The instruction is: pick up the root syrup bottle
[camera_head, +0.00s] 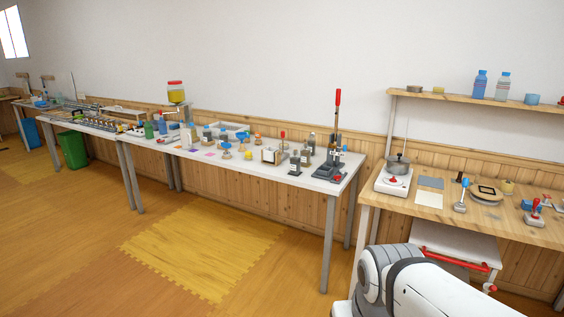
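I cannot tell which item is the root syrup bottle, as labels are too small to read. A jar with a red lid and yellow contents (176,94) stands raised at the table's back. Two blue-toned bottles, one darker (480,85) and one paler (502,87), stand on the wall shelf at right. My gripper is out of view; only part of my white arm shows at lower right.
A tall red-handled press (336,130) stands at the white table's right end. A green bin (72,149) stands at left. The floor before the white table is clear, with a yellow mat (203,250).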

